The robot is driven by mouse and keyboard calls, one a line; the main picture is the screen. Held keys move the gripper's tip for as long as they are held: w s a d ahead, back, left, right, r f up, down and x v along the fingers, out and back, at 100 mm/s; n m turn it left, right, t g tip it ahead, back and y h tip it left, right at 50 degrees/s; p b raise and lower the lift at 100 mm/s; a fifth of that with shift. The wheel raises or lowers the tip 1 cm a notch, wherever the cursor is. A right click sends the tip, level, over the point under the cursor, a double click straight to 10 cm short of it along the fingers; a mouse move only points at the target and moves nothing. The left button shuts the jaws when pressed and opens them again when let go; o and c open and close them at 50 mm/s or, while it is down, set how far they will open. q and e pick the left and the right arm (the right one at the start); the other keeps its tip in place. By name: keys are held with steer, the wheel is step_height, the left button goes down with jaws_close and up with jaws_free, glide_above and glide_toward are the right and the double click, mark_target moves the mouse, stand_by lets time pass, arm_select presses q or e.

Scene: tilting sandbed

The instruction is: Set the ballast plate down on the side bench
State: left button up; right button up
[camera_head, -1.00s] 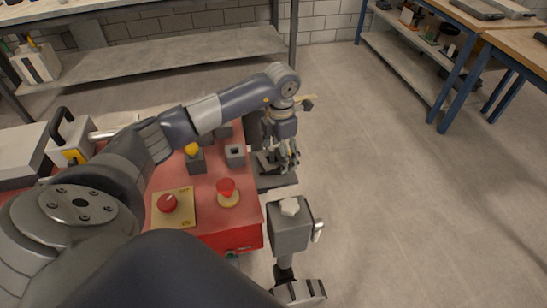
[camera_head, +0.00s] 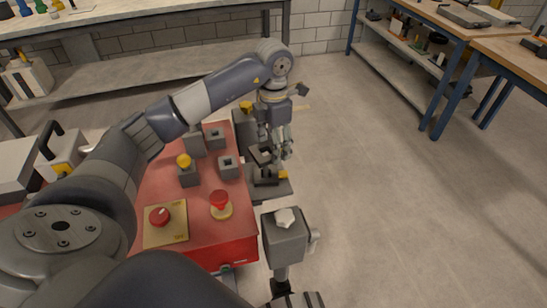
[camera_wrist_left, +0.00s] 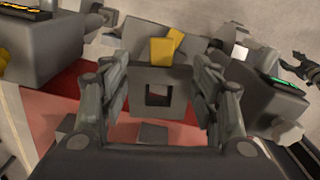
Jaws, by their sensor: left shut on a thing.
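My left gripper (camera_head: 272,152) hangs just past the right edge of the red table (camera_head: 235,252). In the left wrist view my left gripper (camera_wrist_left: 160,105) has a finger on each side of a grey piece with a square opening (camera_wrist_left: 140,78), which I take to be the ballast plate. It is shut on this piece; where the fingertips touch it is hard to see. A dark grey base (camera_head: 280,188) with a yellow part sits below the gripper. A wooden-topped bench with blue legs (camera_head: 510,62) stands at the far right, apart from the gripper. No right gripper is clearly visible.
The floor (camera_head: 370,190) to the right is clear.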

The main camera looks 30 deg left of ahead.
arm_select(q)
step_height(320, 180, up, 2)
steer(key=shift+r, duration=0.55)
step_height(320, 180, up, 6)
steer(key=p, duration=0.4)
steer(key=shift+p, duration=0.4)
